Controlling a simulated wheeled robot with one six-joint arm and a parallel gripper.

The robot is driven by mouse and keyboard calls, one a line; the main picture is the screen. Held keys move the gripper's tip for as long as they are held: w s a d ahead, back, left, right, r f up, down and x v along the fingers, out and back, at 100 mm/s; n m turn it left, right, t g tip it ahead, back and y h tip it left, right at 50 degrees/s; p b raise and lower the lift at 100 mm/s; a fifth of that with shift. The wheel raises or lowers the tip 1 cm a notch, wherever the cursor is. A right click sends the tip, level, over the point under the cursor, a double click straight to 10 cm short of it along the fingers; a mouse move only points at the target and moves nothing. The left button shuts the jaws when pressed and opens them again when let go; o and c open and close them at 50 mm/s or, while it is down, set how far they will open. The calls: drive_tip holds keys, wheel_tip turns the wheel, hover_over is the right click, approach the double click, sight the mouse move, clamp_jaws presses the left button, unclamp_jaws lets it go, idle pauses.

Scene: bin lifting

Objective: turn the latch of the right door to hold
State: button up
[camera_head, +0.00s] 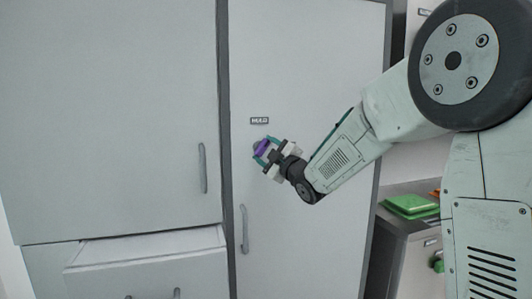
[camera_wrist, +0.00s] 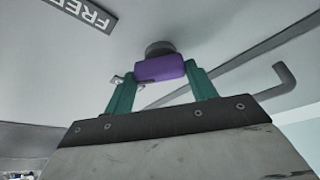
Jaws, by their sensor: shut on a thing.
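The right door (camera_head: 310,70) is a tall pale grey panel, shut, in the head view. Its purple latch (camera_head: 262,147) sits below a small dark sign and looks tilted there. My gripper (camera_head: 267,150) reaches it from the lower right, its teal fingers at the latch. In the wrist view the purple latch (camera_wrist: 160,69) lies crosswise on a dark round base (camera_wrist: 160,48). My gripper (camera_wrist: 157,80) has one finger at each end of the latch and is shut on it. The fingers hide part of the latch in the head view.
The dark sign (camera_head: 260,121) is hard to read; a sign (camera_wrist: 82,14) in the wrist view reads FREE, upside down. The right door's handle (camera_head: 244,228) is below. A drawer (camera_head: 150,247) stands pulled out at lower left. A counter with green things (camera_head: 411,205) is at right.

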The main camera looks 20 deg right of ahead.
drive_tip(key=n+g, duration=0.1)
drive_tip(key=n, duration=0.3)
drive_tip(key=shift+r, duration=0.2)
drive_tip(key=shift+a+n+g, duration=0.1)
drive_tip(key=shift+n+g, duration=0.8)
drive_tip(key=shift+n, duration=0.8)
drive_tip(key=o, duration=1)
drive_tip(key=v, duration=0.8)
